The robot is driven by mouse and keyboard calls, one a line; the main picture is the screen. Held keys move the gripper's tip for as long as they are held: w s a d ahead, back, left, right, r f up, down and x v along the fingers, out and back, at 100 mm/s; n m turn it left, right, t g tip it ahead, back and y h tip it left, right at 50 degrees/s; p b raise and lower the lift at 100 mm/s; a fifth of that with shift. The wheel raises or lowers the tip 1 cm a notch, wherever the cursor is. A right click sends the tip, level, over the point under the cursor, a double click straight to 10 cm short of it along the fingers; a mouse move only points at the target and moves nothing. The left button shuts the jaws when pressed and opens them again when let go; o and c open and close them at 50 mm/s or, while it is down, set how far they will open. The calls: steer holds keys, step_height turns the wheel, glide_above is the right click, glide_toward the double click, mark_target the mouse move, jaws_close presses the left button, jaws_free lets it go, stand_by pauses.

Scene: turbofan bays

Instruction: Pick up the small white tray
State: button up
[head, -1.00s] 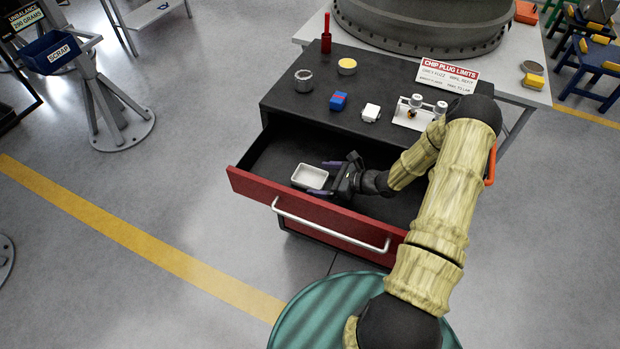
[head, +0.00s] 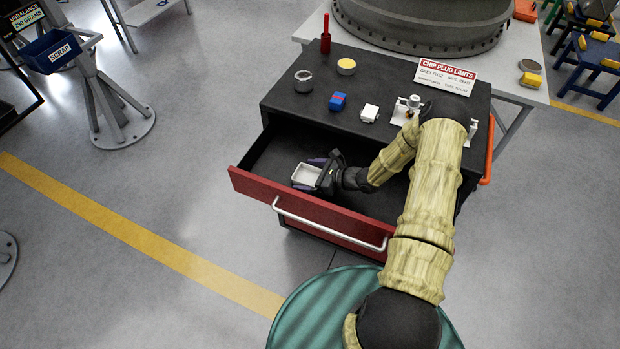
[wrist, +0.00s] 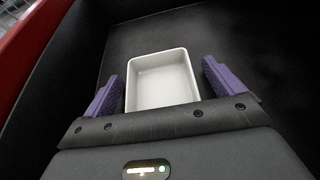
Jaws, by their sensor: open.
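The small white tray (head: 306,175) is a shallow rectangular dish lying in the open drawer, near its left end. It also shows in the wrist view (wrist: 162,82), empty. My gripper (head: 319,174) is down in the drawer at the tray's right side. In the wrist view my gripper (wrist: 162,88) is open, with one purple finger on each side of the tray's near part. A gap shows between the right finger and the tray. The left finger is close to the tray's left wall, and I cannot tell whether it touches.
The drawer's red front (head: 300,212) with its silver handle stands close before the tray. The black cabinet top (head: 300,118) above carries a metal cup (head: 303,81), a yellow-topped tin (head: 346,66), a blue-and-red block (head: 338,101) and a white block (head: 370,113). The drawer floor around the tray looks clear.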

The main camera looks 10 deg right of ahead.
mark_target(308, 179)
steer(key=c, duration=1.1)
steer(key=shift+r, duration=0.1)
step_height(308, 179, up, 10)
steer(key=shift+f+b, duration=0.1)
steer(key=shift+b, duration=1.15)
